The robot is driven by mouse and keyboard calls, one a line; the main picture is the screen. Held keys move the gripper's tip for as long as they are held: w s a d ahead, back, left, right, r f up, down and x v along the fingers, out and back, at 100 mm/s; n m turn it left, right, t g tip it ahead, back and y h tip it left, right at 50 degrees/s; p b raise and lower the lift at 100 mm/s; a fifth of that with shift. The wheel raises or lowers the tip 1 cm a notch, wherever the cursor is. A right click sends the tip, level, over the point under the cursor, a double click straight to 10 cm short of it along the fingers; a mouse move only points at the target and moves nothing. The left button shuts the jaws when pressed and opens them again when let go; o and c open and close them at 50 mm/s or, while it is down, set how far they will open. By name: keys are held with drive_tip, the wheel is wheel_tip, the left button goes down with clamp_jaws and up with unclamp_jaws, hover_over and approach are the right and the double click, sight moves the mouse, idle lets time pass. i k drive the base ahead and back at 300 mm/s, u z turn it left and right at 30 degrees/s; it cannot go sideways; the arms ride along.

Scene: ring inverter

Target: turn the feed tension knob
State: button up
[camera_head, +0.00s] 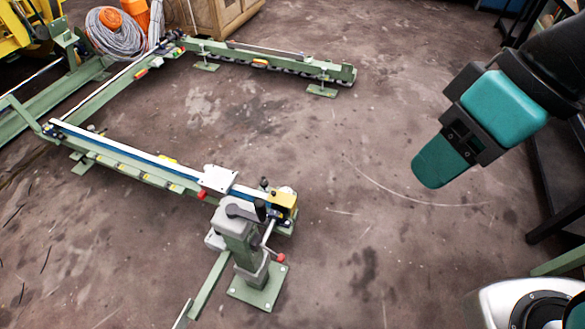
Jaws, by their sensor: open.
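I cannot tell for sure which part is the feed tension knob. A small red ball knob (281,257) sits at the end of a thin rod on the right of the grey-green machine head (242,235). A small dark knob (264,183) stands above it, beside a yellow block (285,198). My gripper (438,165), teal and black, hangs at upper right, well apart from the machine and above bare floor. It is open and touches nothing. Its fingers show edge-on as one teal piece, so the gap between them is hidden.
The machine head stands on a green foot plate (258,287), at the near end of a long rail (125,155). A second rail (265,60) lies at the back. A coiled grey hose (115,38) is at upper left. Bare floor (365,240) lies right of the machine.

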sight(264, 183)
drive_tip(key=u, duration=0.2)
drive_tip(key=i, duration=0.95)
drive_tip(key=u, duration=0.65)
